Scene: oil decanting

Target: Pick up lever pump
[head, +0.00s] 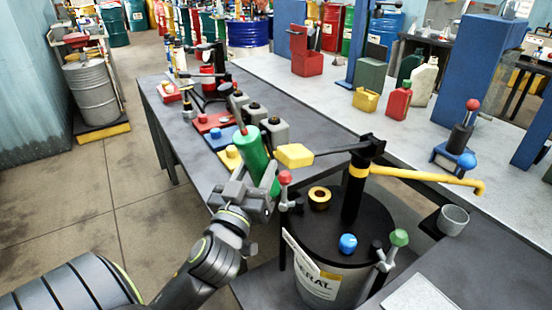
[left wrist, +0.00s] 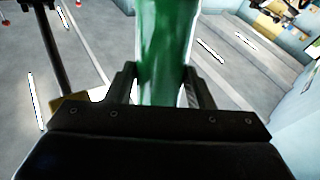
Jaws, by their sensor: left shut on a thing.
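My left gripper (head: 262,190) is shut on a green cylinder (head: 255,152) and holds it tilted above the drum's left side. A dark rod (head: 237,107) shows at its upper end. In the left wrist view the green cylinder (left wrist: 167,50) stands between the two fingers (left wrist: 160,88); its ends are out of that frame. A black pump (head: 355,190) stands upright on the drum lid, with a yellow-gripped lever (head: 294,155) and a yellow spout (head: 425,179). I cannot tell which of the two is the lever pump. My right gripper is not in view.
The drum (head: 322,288) has a red-knobbed valve (head: 285,178), a green-knobbed valve (head: 399,238) and a blue cap (head: 348,243) at its top. A grey cup (head: 453,219) stands to its right. Bottles and tools crowd the dark bench (head: 180,130) behind.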

